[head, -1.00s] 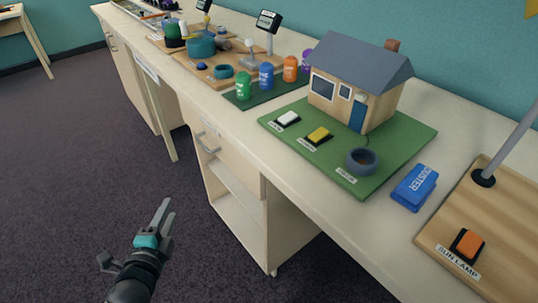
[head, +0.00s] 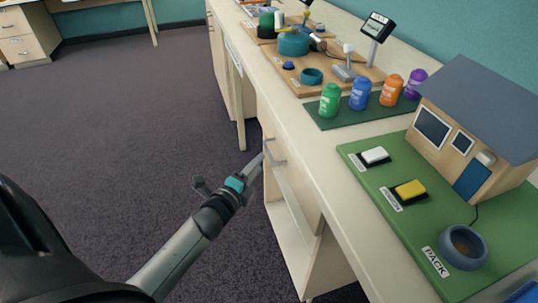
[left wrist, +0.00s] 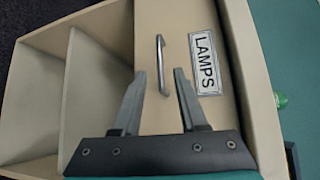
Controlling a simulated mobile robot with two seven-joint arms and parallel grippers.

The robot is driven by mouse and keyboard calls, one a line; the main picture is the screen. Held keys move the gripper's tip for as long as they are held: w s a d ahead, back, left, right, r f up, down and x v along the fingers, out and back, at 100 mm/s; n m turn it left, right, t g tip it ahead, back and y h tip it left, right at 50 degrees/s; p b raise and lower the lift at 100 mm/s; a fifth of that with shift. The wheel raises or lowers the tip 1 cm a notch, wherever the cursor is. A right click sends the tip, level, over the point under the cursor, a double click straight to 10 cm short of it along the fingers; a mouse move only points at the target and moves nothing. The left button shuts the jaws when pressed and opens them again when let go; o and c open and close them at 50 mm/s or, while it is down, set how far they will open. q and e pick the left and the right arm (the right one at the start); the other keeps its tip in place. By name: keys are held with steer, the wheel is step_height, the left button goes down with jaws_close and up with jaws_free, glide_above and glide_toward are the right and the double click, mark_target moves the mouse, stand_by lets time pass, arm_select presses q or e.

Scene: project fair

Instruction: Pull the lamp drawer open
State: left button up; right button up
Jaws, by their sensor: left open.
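The lamp drawer (head: 297,190) is the pale wood front below the counter, with a metal bar handle (head: 276,153). In the left wrist view the drawer front (left wrist: 184,25) carries a LAMPS label (left wrist: 205,61) beside the upright handle (left wrist: 161,62). The drawer looks shut, flush with the cabinet. My left gripper (head: 257,163) is open in front of the drawer, its fingertips close to the handle. In the left wrist view the handle shows between and just beyond the open fingers (left wrist: 160,78); I cannot tell whether they touch it. My right gripper is not in view.
Open shelves (head: 285,235) lie under the drawer. The counter (head: 320,165) above bears a green house board (head: 372,190), several coloured canisters (head: 360,94) and a wooden project board (head: 310,82). The carpet (head: 130,120) at left is clear.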

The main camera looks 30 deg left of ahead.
mark_target(269, 151)
arm_select(q)
steer(key=shift+w+a+f+b, duration=0.2)
steer(key=shift+w+b, duration=0.2)
steer(key=shift+w, duration=0.85)
steer(key=shift+w+a+f+b, duration=0.15)
steer(key=shift+w+b, duration=0.25)
steer(key=shift+w, duration=0.85)
steer(key=shift+w+a+f+b, duration=0.15)
steer(key=shift+w+b, duration=0.25)
steer(key=shift+w, duration=0.85)
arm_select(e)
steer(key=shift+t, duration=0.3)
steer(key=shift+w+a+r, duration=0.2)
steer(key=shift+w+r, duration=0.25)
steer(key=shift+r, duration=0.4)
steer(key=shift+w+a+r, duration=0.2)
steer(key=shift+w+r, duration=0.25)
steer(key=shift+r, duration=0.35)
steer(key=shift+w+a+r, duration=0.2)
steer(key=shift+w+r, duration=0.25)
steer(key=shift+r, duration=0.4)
arm_select(q)
steer(key=shift+d, duration=0.15)
jaws_close()
steer(key=shift+f, duration=0.1)
